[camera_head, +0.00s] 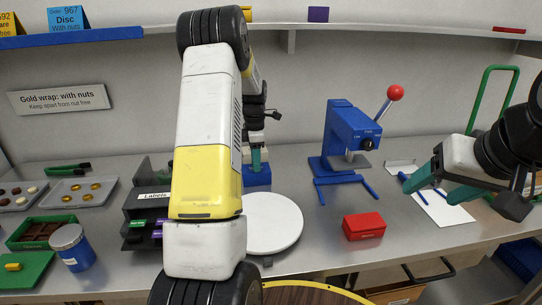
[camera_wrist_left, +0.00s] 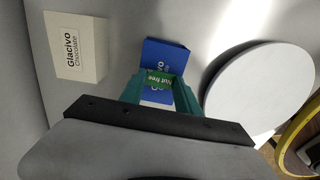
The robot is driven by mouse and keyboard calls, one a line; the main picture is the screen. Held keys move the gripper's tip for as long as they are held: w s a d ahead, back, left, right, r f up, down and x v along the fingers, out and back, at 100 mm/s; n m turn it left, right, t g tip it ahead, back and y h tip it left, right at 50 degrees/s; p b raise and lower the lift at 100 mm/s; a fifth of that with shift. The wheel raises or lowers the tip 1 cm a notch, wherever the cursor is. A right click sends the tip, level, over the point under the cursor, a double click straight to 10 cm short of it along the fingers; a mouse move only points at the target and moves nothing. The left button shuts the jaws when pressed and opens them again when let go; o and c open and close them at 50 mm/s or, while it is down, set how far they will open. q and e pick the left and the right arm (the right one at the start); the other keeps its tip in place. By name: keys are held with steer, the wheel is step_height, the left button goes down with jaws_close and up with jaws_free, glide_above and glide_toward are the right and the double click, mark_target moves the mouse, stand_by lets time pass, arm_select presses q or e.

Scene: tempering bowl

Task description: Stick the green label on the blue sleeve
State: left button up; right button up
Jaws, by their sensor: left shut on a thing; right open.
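The blue sleeve (camera_wrist_left: 165,53) lies on the bench with its white lettering facing up, left of the white round plate in the left wrist view. It shows in the head view as a small blue block (camera_head: 257,176). My left gripper (camera_wrist_left: 160,88) is shut on the green label (camera_wrist_left: 160,80), which reads "Nut free". The label is over the sleeve's face; I cannot tell whether it touches. The fingers hide part of the sleeve. In the head view my left gripper (camera_head: 256,157) points down at the sleeve. My right gripper (camera_head: 440,188) is open and empty above a white sheet at the right.
The white round plate (camera_head: 272,223) is close beside the sleeve. A label holder (camera_head: 145,212) stands to the left. A cream Glacivo box (camera_wrist_left: 76,47) lies nearby. A blue press (camera_head: 350,140) and a red box (camera_head: 363,226) stand to the right.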

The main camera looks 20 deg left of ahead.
stand_by(0.4)
arm_select(q)
steer(key=o, duration=0.8)
step_height(320, 180, up, 8)
steer(key=shift+f, duration=0.1)
stand_by(0.5)
